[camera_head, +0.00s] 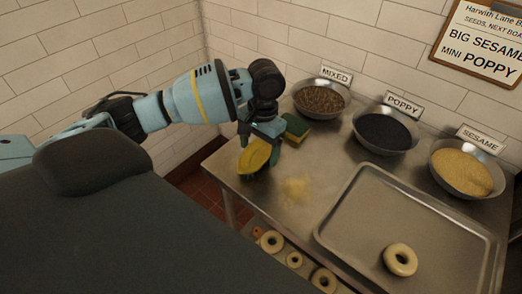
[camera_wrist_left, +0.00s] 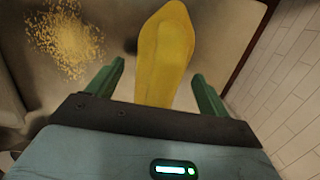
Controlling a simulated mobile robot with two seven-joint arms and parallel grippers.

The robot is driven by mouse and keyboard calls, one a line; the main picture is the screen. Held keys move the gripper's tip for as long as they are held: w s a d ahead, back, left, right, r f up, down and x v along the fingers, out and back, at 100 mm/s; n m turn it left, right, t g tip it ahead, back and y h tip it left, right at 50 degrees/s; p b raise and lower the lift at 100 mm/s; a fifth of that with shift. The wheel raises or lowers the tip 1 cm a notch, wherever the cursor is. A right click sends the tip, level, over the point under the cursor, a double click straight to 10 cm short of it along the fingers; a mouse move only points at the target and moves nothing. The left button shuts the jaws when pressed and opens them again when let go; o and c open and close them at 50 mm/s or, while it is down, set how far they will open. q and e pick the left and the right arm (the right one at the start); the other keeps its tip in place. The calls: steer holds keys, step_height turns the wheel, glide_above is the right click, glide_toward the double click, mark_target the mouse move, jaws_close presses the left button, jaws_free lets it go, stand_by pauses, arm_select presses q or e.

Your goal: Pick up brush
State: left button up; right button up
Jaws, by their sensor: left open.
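The brush (camera_head: 254,156) has a long yellow body and is at the left end of the metal table. In the left wrist view the yellow brush (camera_wrist_left: 163,50) lies between the two green fingers, with a visible gap on each side. My left gripper (camera_head: 260,141) is open over the brush, and its fingers partly hide it in the head view. The gripper also shows in the left wrist view (camera_wrist_left: 158,72). My right gripper is not in view.
A green and yellow sponge (camera_head: 296,128) sits just right of the gripper. Loose seeds (camera_head: 295,190) lie in front. Bowls of mixed (camera_head: 320,99), poppy (camera_head: 384,133) and sesame (camera_head: 462,172) seeds line the wall. A tray (camera_head: 345,222) holds one bagel (camera_head: 400,259); several more are below.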

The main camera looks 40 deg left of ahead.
mark_target(259, 141)
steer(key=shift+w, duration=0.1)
arm_select(q)
steer(key=c, duration=1.1)
steer(key=shift+c, duration=0.2)
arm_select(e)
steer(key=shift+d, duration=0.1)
arm_select(q)
steer(key=shift+r, duration=0.2)
steer(key=shift+r, duration=0.65)
step_height(259, 141, up, 2)
steer(key=shift+s+d+r+p, duration=0.1)
steer(key=shift+s+p, duration=0.05)
steer(key=shift+p, duration=0.15)
steer(key=s+d+p, duration=0.1)
steer(key=s+d, duration=0.2)
steer(key=s, duration=0.4)
steer(key=s+d+r+p, duration=0.1)
steer(key=s+d, duration=0.3)
steer(key=s, duration=0.2)
steer(key=shift+s+d, duration=0.3)
steer(key=shift+s, duration=0.05)
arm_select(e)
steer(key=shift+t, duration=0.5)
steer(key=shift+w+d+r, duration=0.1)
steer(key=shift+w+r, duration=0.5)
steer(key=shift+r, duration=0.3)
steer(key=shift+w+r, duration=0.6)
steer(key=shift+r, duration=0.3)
